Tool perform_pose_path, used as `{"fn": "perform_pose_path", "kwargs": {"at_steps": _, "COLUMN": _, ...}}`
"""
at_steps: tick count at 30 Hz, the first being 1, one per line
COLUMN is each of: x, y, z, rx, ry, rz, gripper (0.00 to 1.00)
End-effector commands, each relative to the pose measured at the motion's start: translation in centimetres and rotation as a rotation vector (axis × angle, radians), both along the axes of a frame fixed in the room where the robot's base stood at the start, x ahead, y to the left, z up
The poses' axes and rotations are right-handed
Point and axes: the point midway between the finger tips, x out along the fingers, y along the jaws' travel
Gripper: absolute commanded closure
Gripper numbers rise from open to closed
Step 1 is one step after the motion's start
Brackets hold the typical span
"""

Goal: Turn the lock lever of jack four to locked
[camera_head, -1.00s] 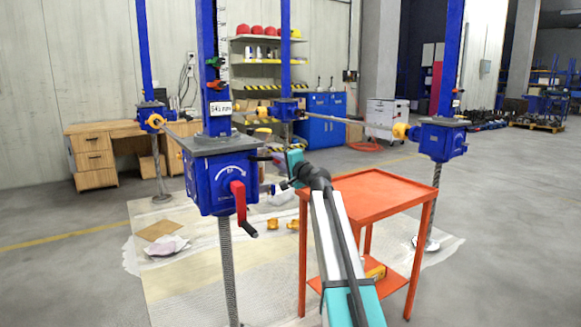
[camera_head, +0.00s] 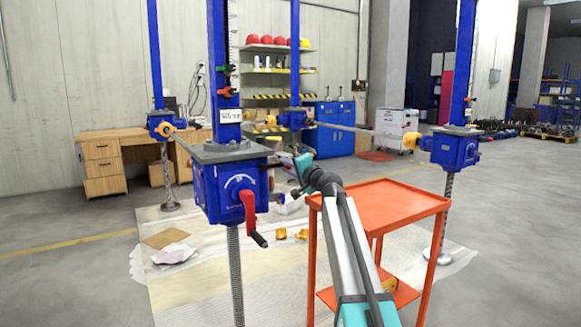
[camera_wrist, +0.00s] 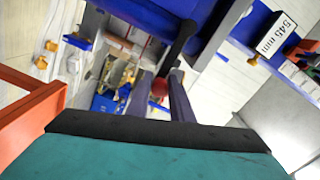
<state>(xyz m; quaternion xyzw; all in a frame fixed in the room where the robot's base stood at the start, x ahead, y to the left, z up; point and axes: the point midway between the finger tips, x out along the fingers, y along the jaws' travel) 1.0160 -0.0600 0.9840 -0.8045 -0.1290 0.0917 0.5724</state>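The nearest blue jack (camera_head: 231,187) stands left of centre in the head view, with a red crank handle (camera_head: 249,209) on its front. Its number is not readable. A black lever (camera_wrist: 181,42) reaches from the blue housing in the wrist view, and its red tip (camera_wrist: 160,87) shows between my fingers. My gripper (camera_head: 292,190) is at the jack's right side; in the wrist view its two dark fingers (camera_wrist: 160,92) are apart, one on each side of the red tip. I cannot tell whether they touch it. The lever's marking is not visible.
An orange cart (camera_head: 385,204) stands just right of the jack, beneath my arm. Other blue jacks stand at the back left (camera_head: 166,124) and right (camera_head: 449,151), joined by shafts. A 545 mm label (camera_wrist: 277,35) is on the near post. Papers lie on the floor mat.

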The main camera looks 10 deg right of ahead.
Motion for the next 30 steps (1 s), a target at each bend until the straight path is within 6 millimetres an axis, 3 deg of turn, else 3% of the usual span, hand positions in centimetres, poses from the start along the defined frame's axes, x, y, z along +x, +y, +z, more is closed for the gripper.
{"fn": "perform_pose_path", "kwargs": {"at_steps": 3, "x": 0.1, "y": 0.4, "z": 0.0, "rx": 0.002, "ry": 0.0, "rz": 0.005, "gripper": 0.65}}
{"fn": "perform_pose_path", "kwargs": {"at_steps": 17, "x": -0.5, "y": 0.1, "z": 0.1, "rx": 0.005, "ry": 0.0, "rz": 0.002, "gripper": 0.65}}
{"fn": "perform_pose_path", "kwargs": {"at_steps": 30, "x": -4.1, "y": -1.0, "z": 0.1, "rx": 0.005, "ry": -0.001, "rz": 0.003, "gripper": 0.65}}
